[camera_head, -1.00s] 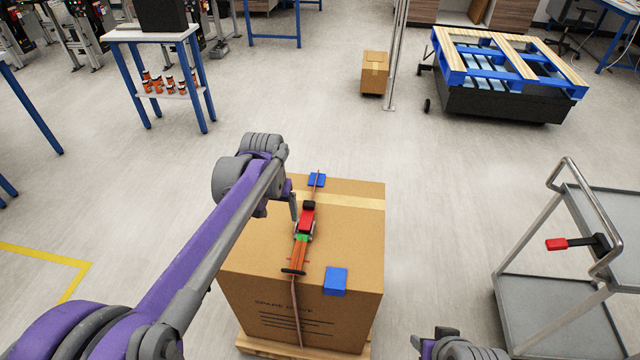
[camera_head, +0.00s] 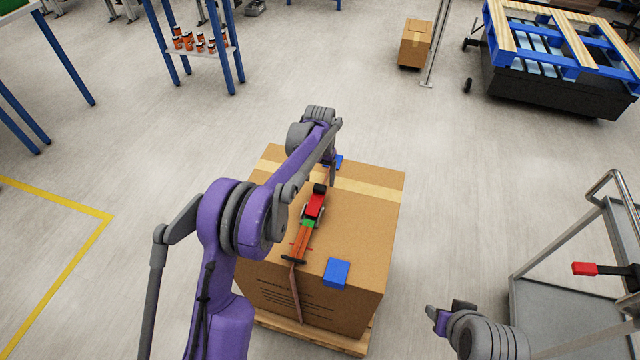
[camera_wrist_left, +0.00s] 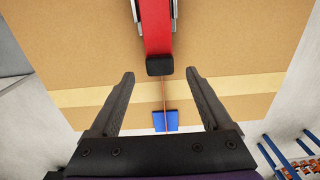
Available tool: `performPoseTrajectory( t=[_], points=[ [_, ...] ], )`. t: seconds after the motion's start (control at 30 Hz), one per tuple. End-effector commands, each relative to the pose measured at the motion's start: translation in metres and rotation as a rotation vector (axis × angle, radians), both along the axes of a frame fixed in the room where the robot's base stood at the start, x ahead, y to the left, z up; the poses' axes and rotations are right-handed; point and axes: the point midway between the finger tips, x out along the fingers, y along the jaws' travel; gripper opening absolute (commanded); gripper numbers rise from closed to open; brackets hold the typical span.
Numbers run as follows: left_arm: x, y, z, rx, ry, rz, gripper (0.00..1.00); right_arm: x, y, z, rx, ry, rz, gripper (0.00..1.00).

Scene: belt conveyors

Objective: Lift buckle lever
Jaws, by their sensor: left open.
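The strap buckle lies on top of a large cardboard box (camera_head: 365,222). Its red lever (camera_head: 314,207) has a black end (camera_head: 319,188) and lies along the strap, seemingly flat; green and orange parts (camera_head: 305,236) sit below it. My left gripper (camera_head: 333,182) is over the far part of the box, beyond the lever's black end. In the left wrist view, my left gripper (camera_wrist_left: 160,98) is open and empty, with the black lever end (camera_wrist_left: 159,65) just ahead, between the lines of its fingers. My right gripper (camera_head: 449,310) is at lower right, away from the box; its opening is unclear.
A blue corner pad (camera_head: 336,273) sits at the box's near edge, another at the far edge, partly hidden by my arm. The box stands on a wooden pallet (camera_head: 312,336). A grey cart (camera_head: 560,300) with a red-handled tool (camera_head: 585,268) is at right. Open floor lies left.

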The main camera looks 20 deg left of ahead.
Motion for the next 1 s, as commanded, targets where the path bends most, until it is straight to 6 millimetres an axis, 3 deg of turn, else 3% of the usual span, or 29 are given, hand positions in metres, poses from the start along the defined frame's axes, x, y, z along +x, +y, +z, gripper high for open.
performPoseTrajectory(
  t=[0.2,0.6,1.0],
  points=[
    [0.0,0.0,-0.029,0.0,-0.001,0.0,0.82,0.0,0.0,0.0,0.0,0.0,0.0,0.5],
    [0.0,0.0,-0.036,0.0,-0.001,0.0,0.82,0.0,0.0,0.0,0.0,0.0,0.0,0.5],
    [0.0,0.0,-0.036,0.0,-0.001,0.0,0.1,0.0,0.0,0.0,0.0,0.0,0.0,0.5]
  ],
)
